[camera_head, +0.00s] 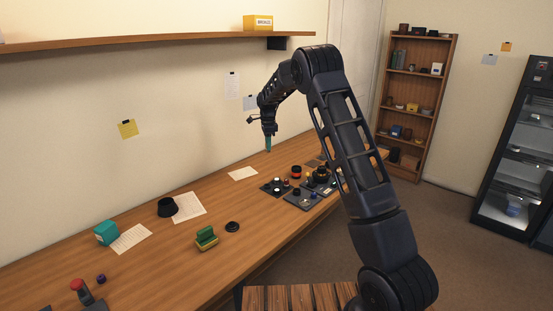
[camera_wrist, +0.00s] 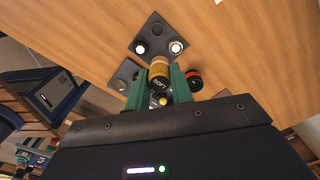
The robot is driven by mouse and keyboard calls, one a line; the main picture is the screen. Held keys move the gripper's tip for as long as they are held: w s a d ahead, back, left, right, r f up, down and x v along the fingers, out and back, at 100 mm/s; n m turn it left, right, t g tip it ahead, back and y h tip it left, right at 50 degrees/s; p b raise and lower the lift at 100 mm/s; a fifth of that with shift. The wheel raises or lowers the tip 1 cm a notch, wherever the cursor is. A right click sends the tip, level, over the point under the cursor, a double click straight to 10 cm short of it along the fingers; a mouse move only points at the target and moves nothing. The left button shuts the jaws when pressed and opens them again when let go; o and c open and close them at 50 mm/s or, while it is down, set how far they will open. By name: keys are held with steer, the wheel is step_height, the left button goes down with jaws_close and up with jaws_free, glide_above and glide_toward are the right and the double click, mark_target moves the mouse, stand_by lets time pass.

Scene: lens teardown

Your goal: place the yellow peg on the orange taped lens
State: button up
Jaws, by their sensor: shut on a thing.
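My gripper (camera_head: 268,145) is above the back of the table, its green fingers pointing down. In the wrist view, its fingers (camera_wrist: 160,82) are shut on an amber-yellow cylinder with a dark end lettered SOFT, which I take as the yellow peg (camera_wrist: 159,71). In the head view the fingers hide it. A black lens with an orange-red band, which looks like the orange taped lens (camera_head: 296,171), stands on the table to the right of my gripper. It also shows in the wrist view (camera_wrist: 194,81), just right of the fingers. The peg is apart from it.
A dark pad (camera_head: 268,190) with white-topped knobs and a second dark pad (camera_head: 301,203) lie near the lens. A black lens (camera_head: 321,173) stands close to its right. A green-and-yellow block (camera_head: 206,238) and a black ring (camera_head: 232,227) lie further left.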

step_height(320, 180, up, 5)
glide_above(297, 167)
steer(key=f, duration=1.9)
steer(key=shift+s+a+f, duration=0.1)
steer(key=shift+s+f, duration=0.1)
steer(key=shift+s, duration=0.1)
steer(key=shift+f, duration=0.15)
steer(key=o, duration=0.9)
steer(key=shift+o, duration=0.2)
